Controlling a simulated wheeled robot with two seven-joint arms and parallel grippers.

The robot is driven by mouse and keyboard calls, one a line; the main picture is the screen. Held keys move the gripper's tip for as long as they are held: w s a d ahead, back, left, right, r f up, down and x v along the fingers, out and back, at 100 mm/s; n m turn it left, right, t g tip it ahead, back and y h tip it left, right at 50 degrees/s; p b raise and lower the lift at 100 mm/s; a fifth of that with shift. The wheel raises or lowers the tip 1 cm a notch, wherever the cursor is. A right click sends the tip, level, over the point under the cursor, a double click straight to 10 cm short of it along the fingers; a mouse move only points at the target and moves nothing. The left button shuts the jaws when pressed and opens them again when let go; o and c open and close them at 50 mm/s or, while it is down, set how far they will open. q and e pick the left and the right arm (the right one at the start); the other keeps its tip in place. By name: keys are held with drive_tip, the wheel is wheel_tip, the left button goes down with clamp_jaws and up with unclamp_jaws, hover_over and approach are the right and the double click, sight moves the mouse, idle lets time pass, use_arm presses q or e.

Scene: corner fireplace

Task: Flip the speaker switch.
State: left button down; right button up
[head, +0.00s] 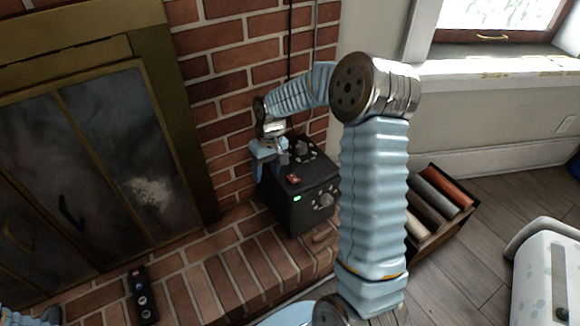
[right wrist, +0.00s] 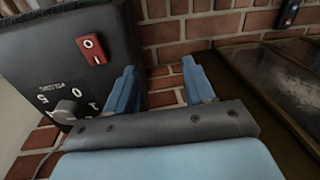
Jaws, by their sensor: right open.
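The speaker (head: 312,208) is a black box on the brick hearth by the chimney wall, with a small green light on its front. Its red switch (head: 292,178) sits on the top near the front edge. In the right wrist view the red switch (right wrist: 91,48) shows white O and I marks, on the dark speaker panel (right wrist: 40,60) at left. My right gripper (head: 268,150) is at the speaker's left upper side. Its blue fingers (right wrist: 160,88) are apart and empty, beside the switch and not seen touching it. A bit of my left arm shows at the bottom left; its fingers are not seen.
A numbered knob (right wrist: 68,112) is on the same panel as the switch. The brick wall (head: 235,70) is close behind the speaker, and the fireplace doors (head: 100,150) are left. A dark remote-like object (head: 141,295) lies on the hearth. A wooden crate (head: 455,222) stands right.

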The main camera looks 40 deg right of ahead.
wheel_tip(320, 180, up, 10)
drive_tip(key=h, duration=0.1)
hover_over(291, 175)
drive_tip(key=shift+m, duration=0.3)
wheel_tip(291, 175, down, 14)
drive_tip(key=shift+r, duration=0.25)
drive_tip(key=shift+c, duration=0.4)
